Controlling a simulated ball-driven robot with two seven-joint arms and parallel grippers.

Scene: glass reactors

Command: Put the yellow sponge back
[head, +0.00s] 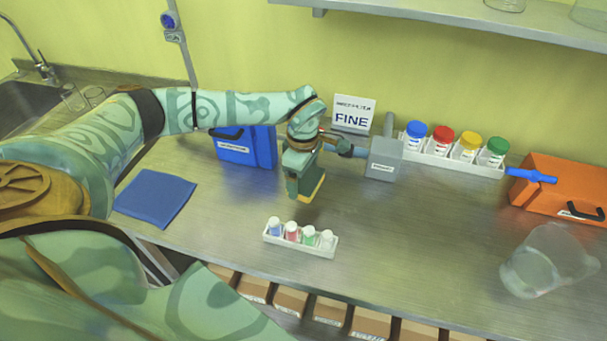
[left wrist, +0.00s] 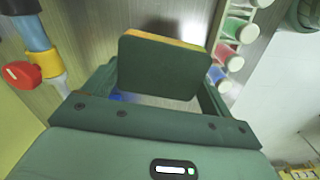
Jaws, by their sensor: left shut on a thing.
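The yellow sponge (head: 315,190) is in my left gripper (head: 303,178), over the middle of the metal bench in the head view. Only a yellow edge of it shows there. In the left wrist view, the sponge (left wrist: 165,66) shows a broad dark green face and a thin yellow-orange edge, between the two fingers of the left gripper (left wrist: 155,90). The gripper is shut on it. The sponge seems to be above the bench top, but I cannot tell the exact gap. My right gripper is not in view.
A small white vial rack (head: 300,243) stands in front of the gripper. Behind are a blue box (head: 240,150), a FINE sign (head: 352,114) and a grey block (head: 383,165). A blue cloth (head: 155,198) lies left. A glass beaker (head: 545,262) and an orange box (head: 560,190) stand right.

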